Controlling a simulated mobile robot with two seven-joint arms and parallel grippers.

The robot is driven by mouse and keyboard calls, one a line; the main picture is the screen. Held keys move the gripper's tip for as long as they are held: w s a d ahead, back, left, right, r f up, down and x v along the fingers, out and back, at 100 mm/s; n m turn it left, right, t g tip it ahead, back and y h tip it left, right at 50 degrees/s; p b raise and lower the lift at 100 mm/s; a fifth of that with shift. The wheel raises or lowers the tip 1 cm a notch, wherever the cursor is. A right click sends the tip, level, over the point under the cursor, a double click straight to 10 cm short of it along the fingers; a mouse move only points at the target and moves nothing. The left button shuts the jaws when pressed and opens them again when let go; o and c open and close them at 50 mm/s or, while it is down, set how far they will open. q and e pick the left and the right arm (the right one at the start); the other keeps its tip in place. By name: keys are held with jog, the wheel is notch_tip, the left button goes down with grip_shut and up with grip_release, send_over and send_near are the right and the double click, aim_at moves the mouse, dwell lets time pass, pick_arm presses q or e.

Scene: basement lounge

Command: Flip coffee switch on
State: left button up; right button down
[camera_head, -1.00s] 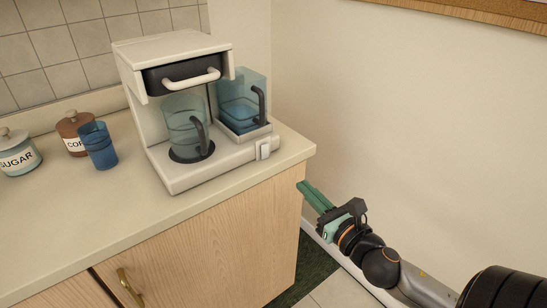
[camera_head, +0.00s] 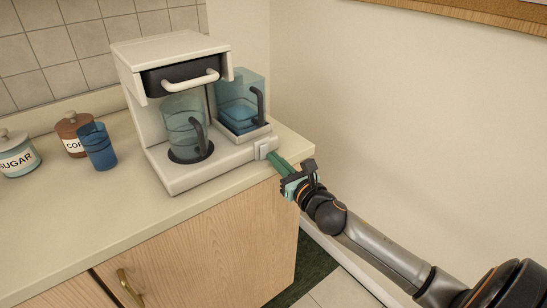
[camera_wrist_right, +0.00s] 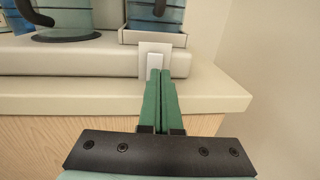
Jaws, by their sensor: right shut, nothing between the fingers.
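A white coffee machine (camera_head: 170,70) stands on the counter, with a glass carafe (camera_head: 184,130) on its round dark plate. Its switch (camera_head: 264,149) is a small white rocker on a plate at the front right of the base. My right gripper (camera_head: 272,157) has its green fingers shut and empty, with the tips at the switch. In the right wrist view the fingertips (camera_wrist_right: 161,72) lie just below the switch rocker (camera_wrist_right: 155,61). I cannot tell whether they touch it. My left gripper is out of view.
A second blue container (camera_head: 236,110) sits in a tray on the machine's right side. A blue cup (camera_head: 98,147), a coffee jar (camera_head: 74,133) and a sugar jar (camera_head: 17,153) stand at the left. The wall (camera_head: 400,130) is close on the right.

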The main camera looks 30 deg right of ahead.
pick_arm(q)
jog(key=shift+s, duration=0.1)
pick_arm(e)
jog(key=shift+w, duration=0.65)
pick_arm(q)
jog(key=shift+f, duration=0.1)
